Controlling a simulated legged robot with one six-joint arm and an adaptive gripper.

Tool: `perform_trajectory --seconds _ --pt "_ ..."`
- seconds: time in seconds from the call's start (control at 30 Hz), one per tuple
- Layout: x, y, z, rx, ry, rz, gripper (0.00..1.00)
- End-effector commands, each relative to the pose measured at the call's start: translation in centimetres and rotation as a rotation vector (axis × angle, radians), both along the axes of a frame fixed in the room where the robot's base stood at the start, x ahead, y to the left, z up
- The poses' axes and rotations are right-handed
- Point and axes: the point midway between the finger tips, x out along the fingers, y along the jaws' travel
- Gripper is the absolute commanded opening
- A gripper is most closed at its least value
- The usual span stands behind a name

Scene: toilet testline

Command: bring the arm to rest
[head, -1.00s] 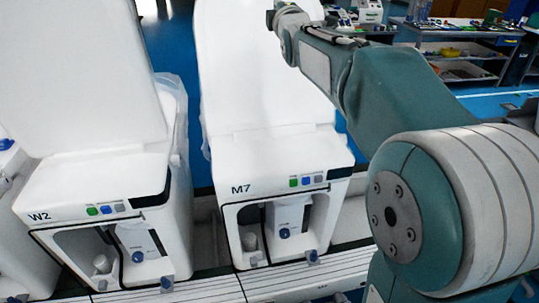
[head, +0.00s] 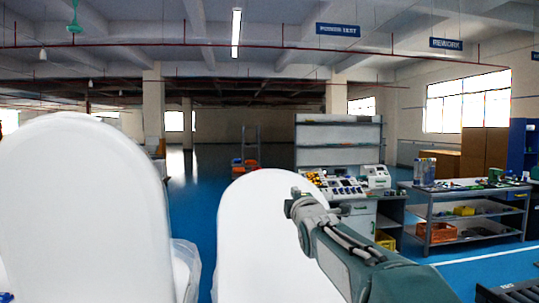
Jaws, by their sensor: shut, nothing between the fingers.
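My arm reaches in from the lower right of the head view. My gripper (head: 294,207) is at its far end, small and partly hidden by the wrist; it is shut with nothing seen in it. In the picture it overlaps the right edge of a raised white toilet lid (head: 255,240). I cannot tell whether there is a gap between them, and no contact shows.
A second, larger white lid (head: 85,205) stands at left. A workbench with devices (head: 340,150) and a grey shelf cart (head: 470,212) with bins stand beyond at right. Blue floor (head: 205,190) lies open behind the lids.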

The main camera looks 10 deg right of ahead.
Motion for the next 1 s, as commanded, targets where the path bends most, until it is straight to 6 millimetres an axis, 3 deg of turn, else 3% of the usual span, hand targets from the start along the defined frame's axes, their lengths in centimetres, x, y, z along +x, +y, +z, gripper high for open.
perform_trajectory --seconds 0.17,0.37,0.67,1.0 --pt "-1.1 0.0 -0.6 0.056 0.042 0.003 0.0" --pt "-6.0 0.0 -4.1 0.303 0.232 -0.008 0.0" --pt "-15.2 0.1 -11.1 0.712 0.522 -0.119 0.0" --pt "-27.2 0.6 -20.1 1.146 0.795 -0.379 0.0"
